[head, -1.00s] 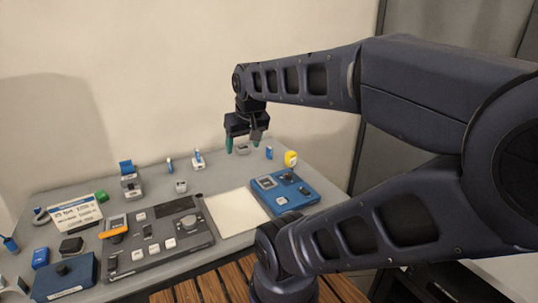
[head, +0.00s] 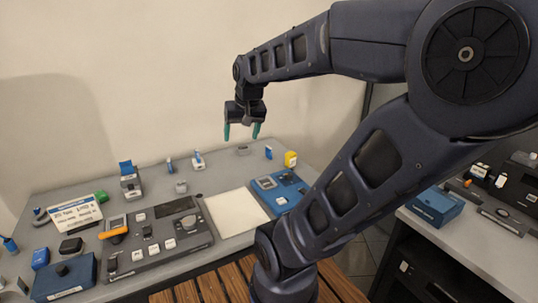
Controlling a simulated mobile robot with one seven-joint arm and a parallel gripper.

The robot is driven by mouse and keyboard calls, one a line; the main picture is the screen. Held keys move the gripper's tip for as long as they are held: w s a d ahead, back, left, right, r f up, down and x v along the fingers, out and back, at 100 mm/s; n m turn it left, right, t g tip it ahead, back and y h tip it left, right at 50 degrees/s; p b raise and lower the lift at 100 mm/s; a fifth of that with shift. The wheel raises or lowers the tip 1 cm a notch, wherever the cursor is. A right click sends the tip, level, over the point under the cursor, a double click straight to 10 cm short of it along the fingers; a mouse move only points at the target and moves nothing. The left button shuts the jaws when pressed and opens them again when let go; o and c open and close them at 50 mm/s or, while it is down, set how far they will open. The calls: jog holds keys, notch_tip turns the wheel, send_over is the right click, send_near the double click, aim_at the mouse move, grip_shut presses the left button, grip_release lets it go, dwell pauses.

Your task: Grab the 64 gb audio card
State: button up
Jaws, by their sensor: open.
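My gripper (head: 241,134) hangs above the back of the grey table, pointing down. Its two teal fingers are apart, with nothing between them. Several small cards or card-like pieces stand on the table: a blue one (head: 268,153) and a yellow one (head: 290,159) right of the gripper, and a blue-and-white one (head: 198,160) to its left. Labels are too small to read, so I cannot tell which is the 64 gb audio card. My arm hides part of the table's right side.
A dark grey console (head: 150,257), a white sheet (head: 236,212) and a blue device (head: 262,183) lie on the table. A white label card (head: 73,213) stands at left. A second table at right holds a blue box (head: 436,204) and small items.

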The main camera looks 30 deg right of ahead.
jog(key=w+d+f+m, duration=0.2)
jog(key=w+d+m, duration=0.2)
jog(key=w, duration=0.7)
jog(key=m+g+h, duration=0.4)
jog(key=m+h, duration=0.1)
jog(key=m, duration=0.6)
send_near(270, 152)
jog(key=w+f, duration=0.1)
jog(key=w, duration=0.1)
jog(key=x, duration=0.5)
jog(key=d+x, duration=0.1)
jog(key=x, duration=0.5)
jog(key=shift+w+r, duration=0.2)
jog(key=shift+c, duration=0.4)
jog(key=c, duration=1)
